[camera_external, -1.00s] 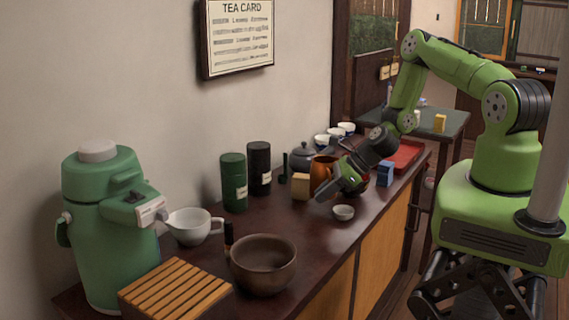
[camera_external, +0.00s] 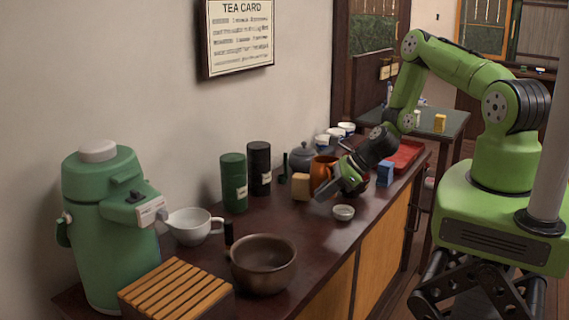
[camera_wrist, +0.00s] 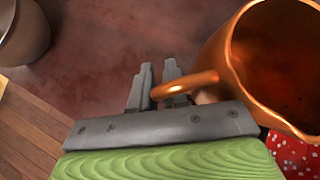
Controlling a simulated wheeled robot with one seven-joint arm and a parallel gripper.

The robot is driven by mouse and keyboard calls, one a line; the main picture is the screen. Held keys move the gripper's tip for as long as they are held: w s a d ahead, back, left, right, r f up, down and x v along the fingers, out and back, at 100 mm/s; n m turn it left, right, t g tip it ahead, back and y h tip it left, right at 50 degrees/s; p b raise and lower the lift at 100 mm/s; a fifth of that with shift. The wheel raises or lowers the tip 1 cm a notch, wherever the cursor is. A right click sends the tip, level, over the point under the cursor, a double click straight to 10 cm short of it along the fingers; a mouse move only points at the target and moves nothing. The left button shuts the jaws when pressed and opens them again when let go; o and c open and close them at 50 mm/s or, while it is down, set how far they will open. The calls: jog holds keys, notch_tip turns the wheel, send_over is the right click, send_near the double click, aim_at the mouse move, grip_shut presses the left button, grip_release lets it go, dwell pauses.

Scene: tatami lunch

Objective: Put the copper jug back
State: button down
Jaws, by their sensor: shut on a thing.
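The copper jug (camera_external: 321,174) is on the dark counter, partly hidden behind my gripper in the external view. In the wrist view the jug (camera_wrist: 232,72) fills the right side, its open mouth facing the camera and its inside dark orange. My gripper (camera_wrist: 158,82) is shut on the jug's handle (camera_wrist: 186,86), which passes by the two grey fingers. In the external view my gripper (camera_external: 330,190) is low over the counter. I cannot tell whether the jug's base touches the counter.
A small white bowl (camera_external: 343,212) stands close in front of my gripper. A tan block (camera_external: 301,187), a grey teapot (camera_external: 303,157) and a blue box (camera_external: 385,174) are close by. A red tray (camera_external: 405,154) lies behind. The counter (camera_external: 312,240) is clear towards the brown bowl (camera_external: 263,263).

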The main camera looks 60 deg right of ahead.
notch_tip(320, 180, up, 11)
jog(key=w+a+n+g+y+b, duration=0.1)
jog(key=a+n+g+y+b, duration=0.4)
jog(key=a+n+b, duration=0.65)
jog(key=shift+m+g+h, duration=0.3)
jog(key=shift+m+g, duration=0.3)
jog(key=shift+m, duration=0.15)
jog(key=d+f+b, duration=0.1)
jog(key=f+b, duration=0.1)
jog(key=f, duration=0.3)
jog(key=d+f+b, duration=0.1)
jog(key=f+b, duration=0.1)
jog(key=f, duration=0.3)
jog(key=d+f+b, duration=0.1)
jog(key=f+b, duration=0.1)
jog(key=f, duration=0.3)
jog(key=shift+f, duration=0.2)
jog(key=shift+r, duration=0.15)
